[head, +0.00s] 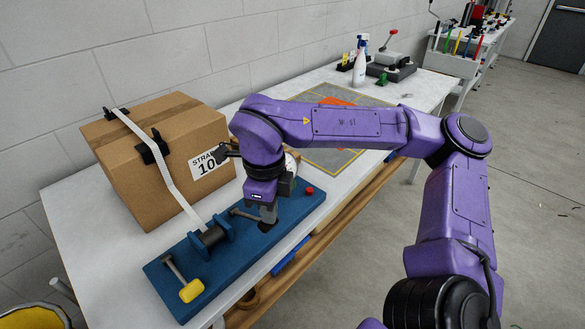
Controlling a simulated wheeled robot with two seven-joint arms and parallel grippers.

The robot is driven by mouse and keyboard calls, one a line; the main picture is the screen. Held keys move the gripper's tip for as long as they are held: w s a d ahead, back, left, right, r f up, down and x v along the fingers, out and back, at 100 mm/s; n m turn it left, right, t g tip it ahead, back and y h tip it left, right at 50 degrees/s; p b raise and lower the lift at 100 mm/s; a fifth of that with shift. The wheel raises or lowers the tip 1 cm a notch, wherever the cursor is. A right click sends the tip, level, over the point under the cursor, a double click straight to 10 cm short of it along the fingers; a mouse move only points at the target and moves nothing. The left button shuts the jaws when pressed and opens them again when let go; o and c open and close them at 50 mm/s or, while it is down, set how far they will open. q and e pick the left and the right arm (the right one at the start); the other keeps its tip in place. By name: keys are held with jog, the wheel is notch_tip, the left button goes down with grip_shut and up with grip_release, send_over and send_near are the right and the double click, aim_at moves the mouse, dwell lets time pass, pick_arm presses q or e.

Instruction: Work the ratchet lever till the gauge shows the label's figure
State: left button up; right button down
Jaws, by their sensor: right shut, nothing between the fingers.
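The ratchet lever, a metal rod with a yellow grip (191,291), is at the left front end of a blue base (165,273). A dark ratchet drum (212,237) on the base takes up a white strap (175,192) that runs over a cardboard box (150,195). The box's white label (210,165) reads "STRA" and "10", with the rest hidden by my right arm. A pale round edge, perhaps the gauge (291,163), shows behind my wrist; its reading is hidden. My right gripper (267,223) is shut and empty, low over the base, right of the drum and apart from the yellow grip.
A red knob (309,191) is at the base's right end. A grey and orange mat (330,150), a spray bottle (360,62) and a grey device (390,68) are farther back on the white table (95,240). A wall runs behind; open floor lies right.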

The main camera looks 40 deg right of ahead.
jog(key=shift+w+f, duration=0.15)
jog(key=shift+f, duration=0.05)
jog(key=shift+f, duration=0.3)
jog(key=shift+f+b, duration=0.5)
jog(key=shift+f, duration=0.2)
jog(key=shift+s+f, duration=0.2)
jog(key=shift+s, duration=0.05)
notch_tip(320, 180, up, 11)
jog(key=p, duration=1.1)
